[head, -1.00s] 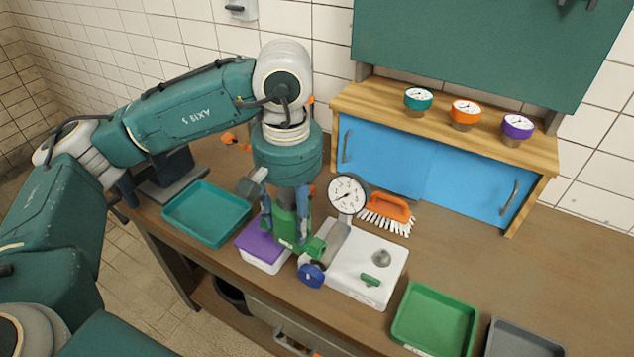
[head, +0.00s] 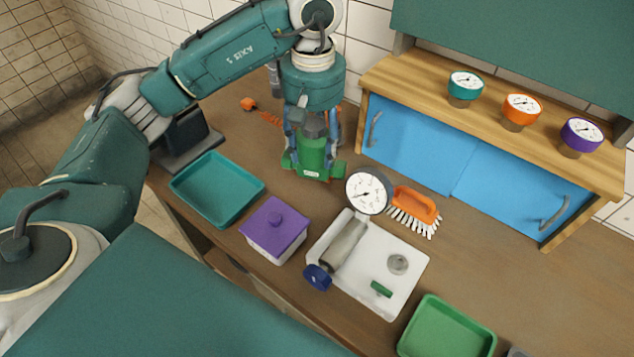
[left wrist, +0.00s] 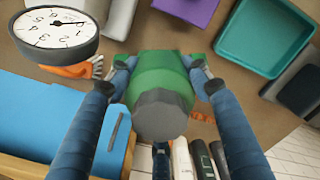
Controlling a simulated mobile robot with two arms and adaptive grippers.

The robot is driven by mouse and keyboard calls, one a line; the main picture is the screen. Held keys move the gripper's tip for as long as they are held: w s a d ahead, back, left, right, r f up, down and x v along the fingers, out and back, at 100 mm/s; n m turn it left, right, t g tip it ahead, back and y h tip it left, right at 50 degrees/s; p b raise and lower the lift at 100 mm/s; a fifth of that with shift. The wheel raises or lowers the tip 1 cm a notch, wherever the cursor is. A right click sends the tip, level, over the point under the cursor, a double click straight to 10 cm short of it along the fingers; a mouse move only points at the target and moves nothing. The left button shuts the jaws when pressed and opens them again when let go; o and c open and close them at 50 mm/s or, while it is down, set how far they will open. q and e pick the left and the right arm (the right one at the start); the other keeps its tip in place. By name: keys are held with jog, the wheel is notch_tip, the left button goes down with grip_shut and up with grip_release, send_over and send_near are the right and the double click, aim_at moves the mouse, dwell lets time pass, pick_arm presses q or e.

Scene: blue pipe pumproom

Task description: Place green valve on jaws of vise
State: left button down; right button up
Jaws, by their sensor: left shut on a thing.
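The green valve (head: 313,160) has a green body with a grey end. My left gripper (head: 312,148) is shut on it, pointing down, and holds it over the bench behind the purple-lidded box. In the left wrist view the valve (left wrist: 160,75) sits between the two blue fingers. A dark block on a grey base (head: 188,145) stands at the bench's far left, left of the gripper, and may be the vise. Its jaws cannot be made out. My right gripper is not in view.
A teal tray (head: 217,190), purple-lidded box (head: 274,228) and white tray (head: 390,305) with metal parts line the front. A gauge (head: 369,190) and orange brush (head: 415,210) lie right of the valve. Blue cabinet (head: 420,150) bounds the back right; green tray (head: 446,330) is front right.

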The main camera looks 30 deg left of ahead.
aim_at(315, 171)
pick_arm(q)
notch_tip(315, 171, down, 8)
jog(key=shift+w+r+p, duration=0.1)
jog(key=shift+r+p, duration=0.15)
jog(key=shift+p, duration=0.7)
jog(key=shift+f+p, duration=0.6)
jog(key=shift+f, duration=1.65)
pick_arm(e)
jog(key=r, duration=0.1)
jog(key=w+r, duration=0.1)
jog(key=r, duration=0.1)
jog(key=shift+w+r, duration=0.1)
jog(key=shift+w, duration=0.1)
pick_arm(q)
jog(key=shift+f, duration=0.15)
jog(key=c, duration=0.8)
grip_release()
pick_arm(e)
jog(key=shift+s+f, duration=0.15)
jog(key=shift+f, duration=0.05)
